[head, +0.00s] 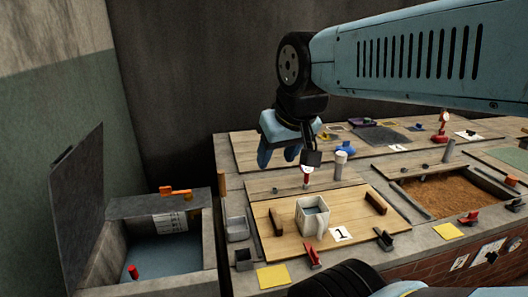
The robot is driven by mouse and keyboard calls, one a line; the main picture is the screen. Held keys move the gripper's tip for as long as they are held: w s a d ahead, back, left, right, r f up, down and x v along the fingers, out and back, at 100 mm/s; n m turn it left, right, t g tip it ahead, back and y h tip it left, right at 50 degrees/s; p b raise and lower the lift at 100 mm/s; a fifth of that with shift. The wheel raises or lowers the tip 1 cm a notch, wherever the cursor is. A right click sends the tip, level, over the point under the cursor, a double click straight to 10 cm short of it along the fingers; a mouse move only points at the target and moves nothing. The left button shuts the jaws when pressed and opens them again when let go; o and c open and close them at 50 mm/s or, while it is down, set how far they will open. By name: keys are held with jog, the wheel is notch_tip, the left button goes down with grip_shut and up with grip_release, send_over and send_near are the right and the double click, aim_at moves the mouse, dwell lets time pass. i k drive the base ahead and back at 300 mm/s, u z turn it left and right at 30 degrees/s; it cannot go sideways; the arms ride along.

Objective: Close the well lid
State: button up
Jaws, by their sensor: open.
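The well (208,245) is a concrete box at the lower left with blue-grey water inside. Its lid (82,215) is a dark grey slab standing raised and tilted along the well's left side, so the well is open. My gripper (279,157) is to the right of the well and higher in the picture, above the wooden worktop. Its light blue fingers point down and look empty. The gripper is apart from the lid.
An orange-handled item (175,191) lies on the well's back rim, and a red item (133,271) shows inside the well. A grain-filled basin (450,193) is at right. A wall stands behind.

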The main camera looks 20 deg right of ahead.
aim_at(76, 187)
jog(key=u, duration=0.5)
jog(key=k, duration=1.2)
jog(key=u, duration=0.7)
jog(key=i, duration=1.4)
jog(key=z, duration=0.85)
